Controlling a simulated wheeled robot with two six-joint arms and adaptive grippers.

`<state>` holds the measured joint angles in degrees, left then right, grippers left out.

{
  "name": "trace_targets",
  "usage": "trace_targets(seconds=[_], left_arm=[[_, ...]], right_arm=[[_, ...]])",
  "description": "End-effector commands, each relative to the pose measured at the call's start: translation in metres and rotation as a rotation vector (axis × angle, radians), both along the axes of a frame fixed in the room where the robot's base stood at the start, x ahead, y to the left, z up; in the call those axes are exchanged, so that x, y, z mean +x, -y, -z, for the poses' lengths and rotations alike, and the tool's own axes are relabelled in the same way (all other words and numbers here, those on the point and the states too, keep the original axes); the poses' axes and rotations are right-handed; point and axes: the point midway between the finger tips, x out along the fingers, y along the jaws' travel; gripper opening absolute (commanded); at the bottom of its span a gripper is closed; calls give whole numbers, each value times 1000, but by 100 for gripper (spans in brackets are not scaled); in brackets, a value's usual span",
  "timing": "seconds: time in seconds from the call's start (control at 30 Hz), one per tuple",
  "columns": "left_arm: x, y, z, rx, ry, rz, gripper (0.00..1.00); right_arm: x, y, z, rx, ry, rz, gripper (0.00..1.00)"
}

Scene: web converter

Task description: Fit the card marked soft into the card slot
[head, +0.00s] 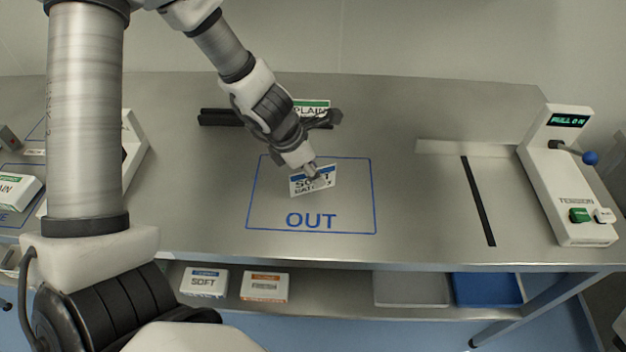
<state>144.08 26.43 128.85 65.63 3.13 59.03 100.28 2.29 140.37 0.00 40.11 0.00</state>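The card marked SOFT (298,186), white with a blue top band, is at the fingertips of my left gripper (313,172). The gripper looks shut on its upper middle and covers part of the lettering. The card is slightly tilted, over the OUT outline (311,220); I cannot tell whether its lower edge touches the table. Behind the gripper, a black rail-like holder (218,117) has a green-banded card marked PLAIN (312,106) standing at it, partly hidden by my wrist. I cannot tell for sure whether this holder is the card slot. My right gripper is not in view.
On the right are a long dark slit (478,200) in the table and a white TENSION console (572,190) with a blue-knobbed lever. Boxes marked SOFT (204,282) and another with an orange band (265,287) stand on the lower shelf, with a grey tray (411,289) and a blue tray (487,289).

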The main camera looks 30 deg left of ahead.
Motion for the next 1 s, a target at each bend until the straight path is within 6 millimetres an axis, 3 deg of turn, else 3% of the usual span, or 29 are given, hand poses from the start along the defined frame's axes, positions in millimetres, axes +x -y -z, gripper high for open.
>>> trace_targets(seconds=[0.43,0.5,0.53,1.0], left_arm=[[0,0,3,0,0,0,32],[0,0,3,0,0,0,8],[0,0,3,0,0,0,0],[0,0,0,0,0,0,0]], right_arm=[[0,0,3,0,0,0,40],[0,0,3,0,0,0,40],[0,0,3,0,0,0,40],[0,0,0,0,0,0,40]])
